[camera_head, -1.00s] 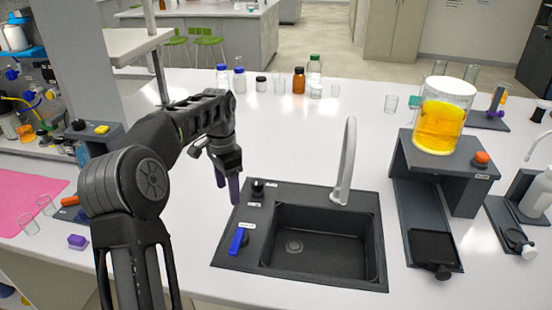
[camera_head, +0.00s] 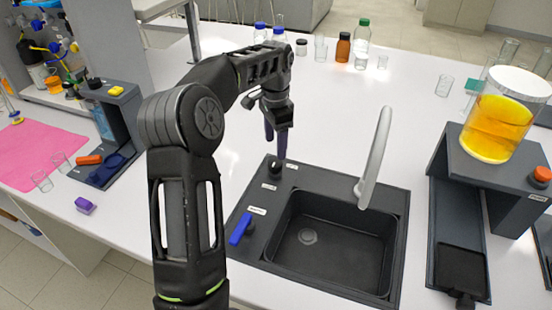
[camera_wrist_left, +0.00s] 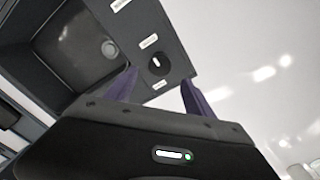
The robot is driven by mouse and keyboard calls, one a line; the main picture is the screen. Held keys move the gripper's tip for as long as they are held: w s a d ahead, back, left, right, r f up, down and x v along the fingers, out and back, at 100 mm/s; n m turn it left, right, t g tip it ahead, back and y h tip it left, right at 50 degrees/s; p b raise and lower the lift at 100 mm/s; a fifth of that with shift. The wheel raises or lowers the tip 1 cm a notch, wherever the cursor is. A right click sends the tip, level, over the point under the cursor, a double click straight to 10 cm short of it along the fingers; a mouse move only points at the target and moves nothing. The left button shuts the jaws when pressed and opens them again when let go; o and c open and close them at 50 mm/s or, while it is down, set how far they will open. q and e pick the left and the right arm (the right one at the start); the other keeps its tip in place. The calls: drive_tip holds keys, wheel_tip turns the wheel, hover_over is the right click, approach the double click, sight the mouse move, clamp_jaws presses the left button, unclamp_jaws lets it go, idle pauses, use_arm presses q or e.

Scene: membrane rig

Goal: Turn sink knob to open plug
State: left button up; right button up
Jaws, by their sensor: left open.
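The black sink deck (camera_head: 262,205) has a small round black knob (camera_head: 274,168) at its back left corner, between white labels. My left gripper (camera_head: 275,147) is open, its dark purple fingers pointing down just above and behind the knob in the head view. In the left wrist view the knob (camera_wrist_left: 158,65) shows between the two fingertips (camera_wrist_left: 160,76), with no visible contact. The basin (camera_head: 340,245) looks empty, and its round drain (camera_head: 308,236) shows in the floor. My right gripper is not in view.
A blue lever (camera_head: 240,229) sits on the deck in front of the knob. The grey curved faucet (camera_head: 375,160) rises behind the basin. A stand (camera_head: 495,170) with a beaker of orange liquid (camera_head: 497,125) is at right. Bottles (camera_head: 342,48) line the back.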

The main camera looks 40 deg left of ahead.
sight(275, 162)
use_arm(q)
wheel_tip(275, 162, down, 7)
drive_tip(key=shift+s+r+p, duration=0.1)
drive_tip(key=shift+p, duration=0.55)
drive_tip(key=shift+c, duration=0.3)
clamp_jaws()
